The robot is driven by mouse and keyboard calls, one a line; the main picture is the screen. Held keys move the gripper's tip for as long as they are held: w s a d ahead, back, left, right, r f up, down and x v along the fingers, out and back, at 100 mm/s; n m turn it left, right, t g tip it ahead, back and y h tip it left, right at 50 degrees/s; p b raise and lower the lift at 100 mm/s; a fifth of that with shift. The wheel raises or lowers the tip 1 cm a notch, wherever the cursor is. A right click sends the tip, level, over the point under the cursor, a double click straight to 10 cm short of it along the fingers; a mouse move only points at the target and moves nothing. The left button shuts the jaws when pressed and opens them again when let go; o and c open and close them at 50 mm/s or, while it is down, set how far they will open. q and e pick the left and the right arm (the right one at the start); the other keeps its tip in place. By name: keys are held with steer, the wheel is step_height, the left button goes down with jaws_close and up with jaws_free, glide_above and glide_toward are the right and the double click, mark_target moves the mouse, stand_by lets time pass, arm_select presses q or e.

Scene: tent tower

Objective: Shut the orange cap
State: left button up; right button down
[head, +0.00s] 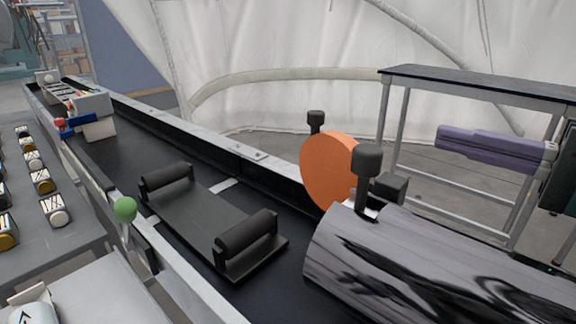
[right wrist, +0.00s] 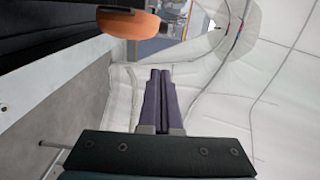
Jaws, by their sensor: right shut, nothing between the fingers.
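The orange cap (head: 326,172) is a round disc standing upright at the far-left end of a grey streaked cylinder (head: 420,262). It stands open, swung away from the cylinder's end, beside a black hinge block. Its edge also shows at the top of the right wrist view (right wrist: 128,23). My right gripper (head: 440,137) has purple fingers pressed together with nothing between them. It is to the right of the cap, apart from it, above and behind the cylinder. The right wrist view also shows the shut fingers (right wrist: 160,72). My left gripper is not in view.
The cylinder lies on a long black conveyor bed with a grey rail (head: 240,155). An empty black cradle (head: 205,222) lies to its left. A green-knobbed lever (head: 124,209) stands at the near edge. A metal-framed table (head: 480,84) stands behind my right gripper.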

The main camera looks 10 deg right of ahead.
mark_target(347, 169)
steer(key=x, duration=0.4)
steer(key=s+a+x, duration=0.1)
steer(key=x, duration=0.7)
steer(key=shift+a, duration=0.55)
steer(key=shift+s+a, duration=0.1)
